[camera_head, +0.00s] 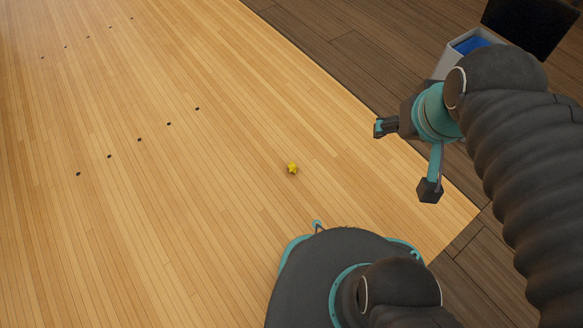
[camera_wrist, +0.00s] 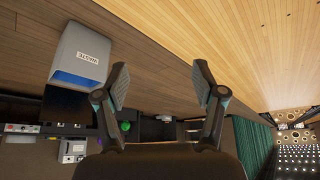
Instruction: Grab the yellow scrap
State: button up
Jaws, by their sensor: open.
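The yellow scrap (camera_head: 292,168) is small and star-shaped. It lies on the light wooden lane floor in the head view, near the middle of the picture and just beyond the front of my base. My gripper (camera_head: 404,158) is raised to the right of the scrap, well apart from it. Its two fingers are spread, with nothing between them. In the wrist view my gripper (camera_wrist: 160,88) also shows open and empty, and the scrap is not in that view.
A grey waste bin (camera_wrist: 82,55) with a blue inside stands on the dark floor, also at the upper right of the head view (camera_head: 452,62). A black panel (camera_head: 530,22) is beside it. Small dark dots mark the lane, which is otherwise clear around the scrap.

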aim_at(293, 166)
jog(key=u, duration=0.05)
jog(key=k, duration=0.5)
jog(key=u, duration=2.35)
jog(key=i, duration=1.8)
jog(key=z, duration=2.4)
